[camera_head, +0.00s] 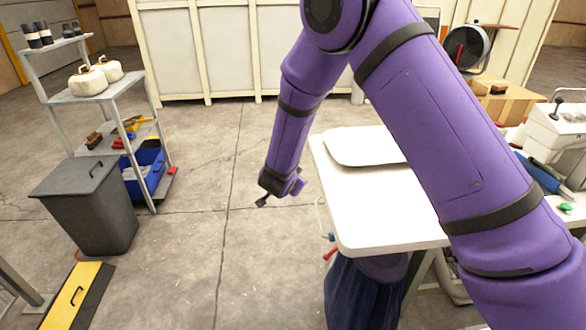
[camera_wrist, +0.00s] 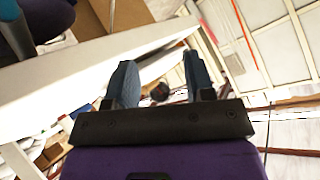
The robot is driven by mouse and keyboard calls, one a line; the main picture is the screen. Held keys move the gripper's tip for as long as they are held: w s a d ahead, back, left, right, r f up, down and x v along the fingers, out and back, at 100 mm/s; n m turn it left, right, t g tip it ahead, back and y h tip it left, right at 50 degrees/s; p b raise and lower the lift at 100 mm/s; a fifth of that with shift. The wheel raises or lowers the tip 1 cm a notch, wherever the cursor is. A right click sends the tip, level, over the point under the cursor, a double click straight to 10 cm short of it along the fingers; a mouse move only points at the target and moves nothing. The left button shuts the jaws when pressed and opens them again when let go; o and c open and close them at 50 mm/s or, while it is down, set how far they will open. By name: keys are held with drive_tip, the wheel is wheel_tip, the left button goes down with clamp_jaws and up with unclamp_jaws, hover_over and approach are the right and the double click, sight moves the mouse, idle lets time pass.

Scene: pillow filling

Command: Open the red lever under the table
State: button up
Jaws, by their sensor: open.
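The red lever (camera_head: 330,253) shows small below the near left corner of the white table (camera_head: 400,222) in the head view. A small blue-green piece sits just above it. My gripper (camera_head: 267,203) hangs to the left of the table, above and to the left of the lever and apart from it. In the wrist view my gripper (camera_wrist: 158,72) has its two fingers spread with nothing held. The table's white edge (camera_wrist: 75,65) runs behind the fingers there. I cannot make out the red lever in the wrist view.
A dark blue fabric bag (camera_head: 358,295) hangs under the table near the lever. A white pad (camera_head: 365,146) lies on the tabletop. A grey bin (camera_head: 85,205) and a shelf cart (camera_head: 105,88) stand at left. The floor between cart and table is clear.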

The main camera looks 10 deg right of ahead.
drive_tip(key=shift+n+y, duration=0.3)
drive_tip(key=shift+y, duration=0.4)
wheel_tip(320, 180, up, 4)
drive_tip(key=shift+w+d+r, duration=0.1)
